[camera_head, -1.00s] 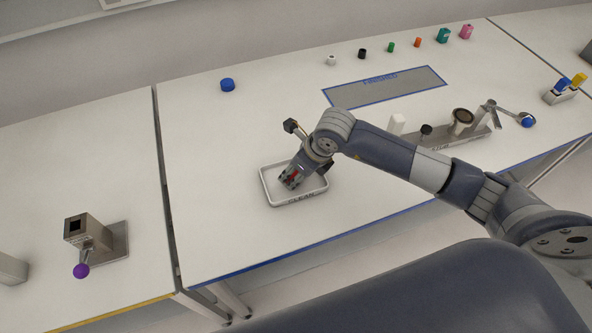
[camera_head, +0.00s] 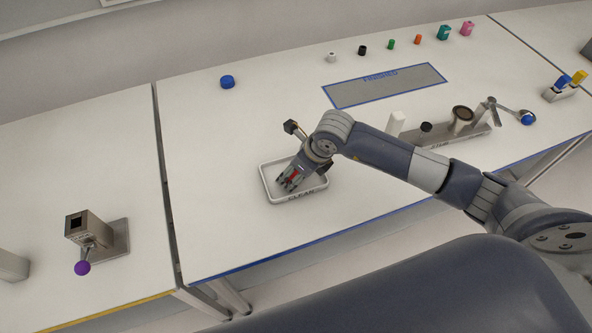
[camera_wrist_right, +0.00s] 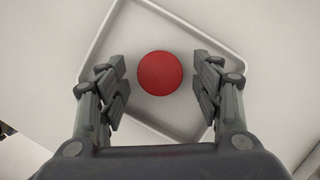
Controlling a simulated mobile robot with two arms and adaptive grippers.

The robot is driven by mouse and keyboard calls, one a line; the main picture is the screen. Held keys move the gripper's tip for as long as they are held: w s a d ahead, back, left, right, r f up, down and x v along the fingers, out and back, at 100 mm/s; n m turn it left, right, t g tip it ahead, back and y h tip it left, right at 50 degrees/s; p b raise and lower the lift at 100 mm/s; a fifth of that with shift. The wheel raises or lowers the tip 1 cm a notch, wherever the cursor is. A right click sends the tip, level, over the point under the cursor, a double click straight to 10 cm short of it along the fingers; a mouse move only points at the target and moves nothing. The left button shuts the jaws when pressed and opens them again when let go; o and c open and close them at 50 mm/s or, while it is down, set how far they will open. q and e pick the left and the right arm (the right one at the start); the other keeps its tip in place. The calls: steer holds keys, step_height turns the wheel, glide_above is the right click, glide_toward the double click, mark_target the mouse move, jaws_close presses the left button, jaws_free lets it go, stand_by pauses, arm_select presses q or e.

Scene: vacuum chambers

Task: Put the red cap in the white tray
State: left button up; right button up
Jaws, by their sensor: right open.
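The red cap (camera_wrist_right: 160,73) shows in the right wrist view as a round disc over the floor of the white tray. In the head view only a bit of the red cap (camera_head: 294,175) shows between my fingers. The white tray (camera_head: 279,200), marked CLEAN, stands on the table; its rim also shows in the right wrist view (camera_wrist_right: 101,40). My right gripper (camera_head: 288,183) points down into the tray. In the right wrist view its fingers (camera_wrist_right: 162,85) are open, one on each side of the cap with gaps between. My left gripper is not in view.
A blue cap (camera_head: 227,82) lies at the back left. A grey FINISHED mat (camera_head: 385,86) lies behind the tray. A metal fixture (camera_head: 455,130) stands to the right, and several small coloured items line the back. The table left of the tray is clear.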

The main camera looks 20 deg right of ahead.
steer(key=b+v, duration=0.1)
steer(key=v, duration=1.1)
steer(key=shift+b, duration=0.35)
steer(key=shift+a+r, duration=0.1)
